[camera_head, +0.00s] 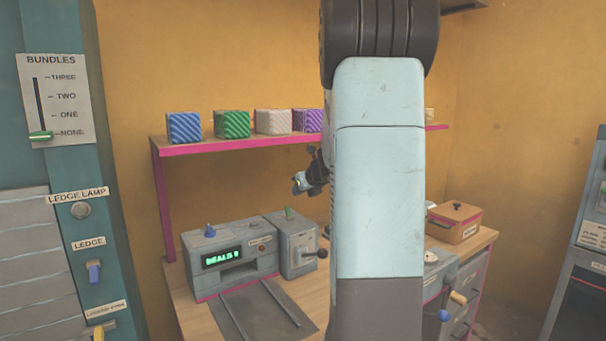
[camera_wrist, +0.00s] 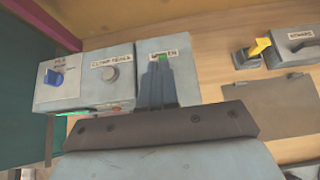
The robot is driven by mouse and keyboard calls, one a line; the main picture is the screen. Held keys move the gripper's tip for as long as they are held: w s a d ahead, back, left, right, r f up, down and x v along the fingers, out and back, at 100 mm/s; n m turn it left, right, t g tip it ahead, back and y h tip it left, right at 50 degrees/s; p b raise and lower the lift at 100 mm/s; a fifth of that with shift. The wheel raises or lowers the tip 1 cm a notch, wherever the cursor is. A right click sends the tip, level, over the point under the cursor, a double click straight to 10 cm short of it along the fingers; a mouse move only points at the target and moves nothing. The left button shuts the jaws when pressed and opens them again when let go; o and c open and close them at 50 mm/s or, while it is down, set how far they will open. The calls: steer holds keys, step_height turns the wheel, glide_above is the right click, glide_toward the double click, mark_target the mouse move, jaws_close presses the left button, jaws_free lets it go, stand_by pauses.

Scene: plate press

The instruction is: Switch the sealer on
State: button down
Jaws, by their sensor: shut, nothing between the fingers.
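The sealer (camera_head: 228,262) is a grey box on the wooden table, with a lit green display that seems to read "SEALS 0". A blue knob (camera_head: 210,231) stands on its top; it also shows in the wrist view (camera_wrist: 54,78), left of a round grey knob labelled "CLEAR SEALS" (camera_wrist: 112,74). A smaller grey box (camera_head: 292,248) adjoins it on the right, with a green switch (camera_head: 288,213) on top. My gripper (camera_head: 300,186) is shut and empty above the table. In the wrist view my gripper (camera_wrist: 158,70) overlaps the smaller box's label and partly hides its green part; contact cannot be told.
A shelf (camera_head: 235,145) with several striped cubes runs behind the table. An orange box (camera_head: 455,222) stands at the table's right. A yellow switch (camera_wrist: 257,48) sits right in the wrist view. A panel with a BUNDLES slider (camera_head: 40,135) stands left. My arm hides the table's middle.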

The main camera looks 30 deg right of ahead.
step_height(320, 180, up, 7)
steer(key=s, duration=0.2)
steer(key=shift+s, duration=0.25)
stand_by(0.3)
steer(key=s+a+r+n+g+y, duration=0.1)
steer(key=s+a+n+g, duration=0.1)
steer(key=s+a+n, duration=0.65)
steer(key=s+a+n+g+y, duration=0.15)
steer(key=s+a+n, duration=0.35)
steer(key=a+n, duration=0.55)
steer(key=s+a+f+n+g+h, duration=0.1)
steer(key=s+a+f+n, duration=0.1)
steer(key=s+n, duration=0.6)
steer(key=s+a+f+n+g+h, duration=0.1)
steer(key=s+a+f+n, duration=0.2)
steer(key=s+n, duration=0.6)
steer(key=shift+s+a, duration=0.5)
steer(key=shift+a, duration=0.55)
steer(key=shift+d+h, duration=0.1)
steer(key=shift+h, duration=0.15)
